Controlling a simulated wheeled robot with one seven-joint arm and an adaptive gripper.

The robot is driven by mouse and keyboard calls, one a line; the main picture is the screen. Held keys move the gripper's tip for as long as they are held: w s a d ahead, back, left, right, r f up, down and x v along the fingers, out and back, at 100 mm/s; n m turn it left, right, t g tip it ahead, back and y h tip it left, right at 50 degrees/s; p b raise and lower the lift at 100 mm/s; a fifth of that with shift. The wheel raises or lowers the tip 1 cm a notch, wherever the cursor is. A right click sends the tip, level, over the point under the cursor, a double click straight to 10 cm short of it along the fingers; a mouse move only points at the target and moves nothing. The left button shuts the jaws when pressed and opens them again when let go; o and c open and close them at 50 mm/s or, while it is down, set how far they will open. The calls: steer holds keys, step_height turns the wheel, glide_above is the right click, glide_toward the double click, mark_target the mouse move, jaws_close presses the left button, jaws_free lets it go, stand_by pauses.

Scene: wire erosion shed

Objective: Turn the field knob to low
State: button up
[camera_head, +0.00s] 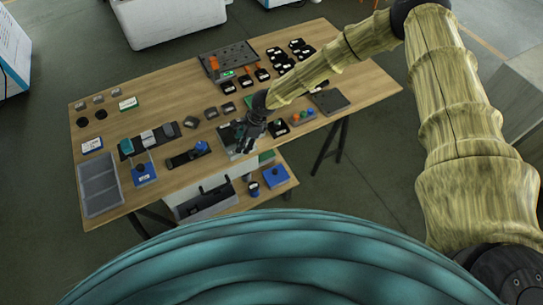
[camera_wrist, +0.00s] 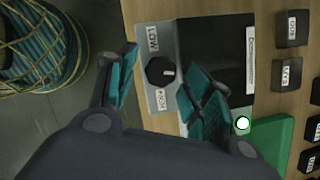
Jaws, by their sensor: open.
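The field knob (camera_wrist: 158,71) is a round black knob on a light grey panel (camera_wrist: 150,18), with a small pale mark on its right side. A white LOW label (camera_wrist: 153,39) is above it and another label (camera_wrist: 160,100), probably HIGH, is below it. The panel belongs to a unit with a dark top (camera_wrist: 212,45) labelled Demagnetiser. In the wrist view my gripper (camera_wrist: 163,66) is open, with one teal finger left of the knob and the other right of it. Contact cannot be told. In the head view my gripper (camera_head: 254,130) hides most of the unit.
The wooden table (camera_head: 165,105) holds many small items. Dark labelled blocks (camera_wrist: 292,28) and a green piece (camera_wrist: 270,140) lie right of the unit. A grey tray (camera_head: 99,184) is at the table's left. A lower shelf holds a blue box (camera_head: 275,177).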

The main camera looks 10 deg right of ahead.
steer(key=shift+s+f+m+t+b, duration=0.1)
steer(key=shift+f+m+t+b, duration=0.15)
steer(key=shift+m+b, duration=0.9)
steer(key=b, duration=0.4)
steer(key=shift+t, duration=0.25)
steer(key=m+t+b, duration=0.1)
steer(key=m+b, duration=0.3)
steer(key=b, duration=1)
steer(key=shift+s+a+h+b, duration=0.1)
steer(key=shift+s+h+b, duration=0.05)
steer(key=shift+h+b, duration=0.25)
steer(key=m+t+b, duration=0.1)
steer(key=m+b, duration=0.1)
steer(key=b, duration=0.7)
steer(key=shift+s+a+m+h, duration=0.1)
steer(key=shift+s+m+h, duration=0.05)
steer(key=shift+m+h, duration=0.25)
